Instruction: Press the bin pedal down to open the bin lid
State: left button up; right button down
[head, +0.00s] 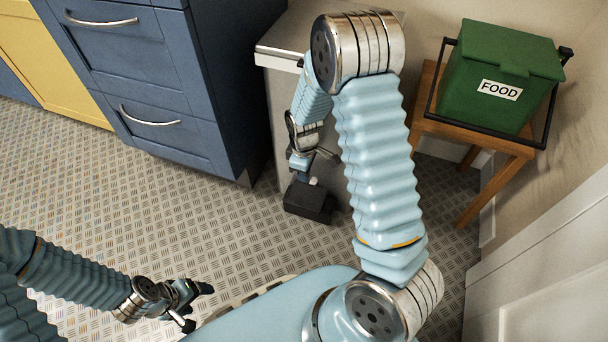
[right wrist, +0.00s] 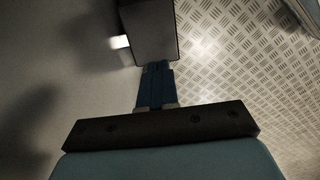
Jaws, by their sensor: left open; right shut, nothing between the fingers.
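The bin (head: 275,95) is a tall pale grey body standing beside the blue cabinet in the head view. The visible edge of its lid (head: 276,55) lies flat on top; my right arm hides the rest. The black pedal (head: 309,203) sticks out low at the bin's foot, and it also shows in the right wrist view (right wrist: 148,30). My right gripper (head: 302,178) is shut and empty, pointing down at the pedal. In the right wrist view its fingertips (right wrist: 157,66) meet the pedal's edge; I cannot tell whether they press it. My left gripper (head: 198,307) is open and empty, low over the floor.
A blue drawer cabinet (head: 170,75) stands left of the bin. A green FOOD caddy (head: 500,75) sits on a wooden stool (head: 487,140) to the right. A white panel (head: 545,270) is at lower right. The patterned metal floor (head: 130,200) is clear at left.

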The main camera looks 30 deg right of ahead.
aim_at(304, 199)
pick_arm(q)
notch_tip(304, 199, down, 3)
jog(key=shift+d+r+b, duration=0.1)
jog(key=shift+r+b, duration=0.1)
jog(key=shift+b, duration=0.9)
pick_arm(e)
notch_tip(304, 199, down, 11)
